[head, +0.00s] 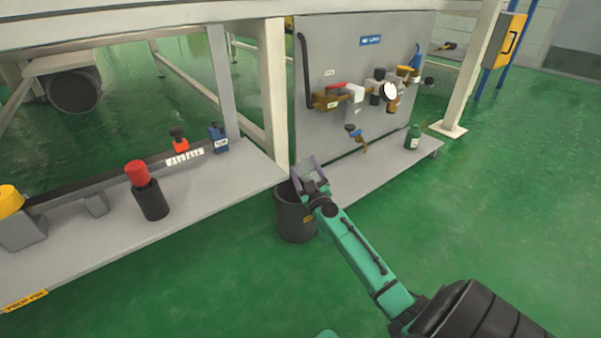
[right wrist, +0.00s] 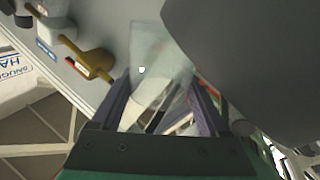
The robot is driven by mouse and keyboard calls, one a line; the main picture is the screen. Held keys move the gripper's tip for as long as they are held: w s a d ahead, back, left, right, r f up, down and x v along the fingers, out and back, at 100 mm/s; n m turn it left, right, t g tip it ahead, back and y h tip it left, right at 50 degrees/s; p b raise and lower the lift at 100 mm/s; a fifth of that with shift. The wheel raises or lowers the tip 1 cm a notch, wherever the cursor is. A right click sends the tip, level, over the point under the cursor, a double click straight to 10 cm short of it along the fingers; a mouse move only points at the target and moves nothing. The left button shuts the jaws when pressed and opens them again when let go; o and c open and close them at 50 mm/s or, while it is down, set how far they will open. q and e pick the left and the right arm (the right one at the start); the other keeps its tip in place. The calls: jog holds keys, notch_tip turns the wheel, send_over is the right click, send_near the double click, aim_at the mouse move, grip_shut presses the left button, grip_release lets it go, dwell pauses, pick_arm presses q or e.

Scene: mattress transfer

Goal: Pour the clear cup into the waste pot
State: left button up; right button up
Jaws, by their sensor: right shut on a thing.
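The clear cup (head: 306,170) is a small see-through vessel over the rim of the dark grey waste pot (head: 297,222), which stands on the green floor. My right gripper (head: 311,178) is shut on the cup, its purple fingers on either side. In the right wrist view the cup (right wrist: 158,62) shows between the fingers (right wrist: 163,98), with the grey pot (right wrist: 250,50) close beside it. The cup looks tilted, but its exact angle and contents are hard to tell. The pot's inside is mostly hidden. My left gripper is out of view.
A grey panel (head: 345,60) with valves and a gauge (head: 390,91) stands behind the pot, on a low shelf with a green bottle (head: 413,137). A shelf at left holds a black, red-topped cylinder (head: 150,199). The floor at right is clear.

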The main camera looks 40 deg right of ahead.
jog(key=shift+w+r+p, duration=0.1)
jog(key=shift+p, duration=0.25)
notch_tip(320, 180, up, 3)
jog(key=m+g+p, duration=0.2)
jog(key=m+p, duration=0.2)
jog(key=p, duration=0.3)
jog(key=shift+r+m, duration=0.15)
jog(key=shift+m, duration=0.25)
jog(key=shift+r+m+p, duration=0.1)
jog(key=shift+m+p, duration=0.2)
jog(key=shift+p, duration=0.2)
jog(key=shift+f+m, duration=0.2)
jog(key=shift+m, duration=0.1)
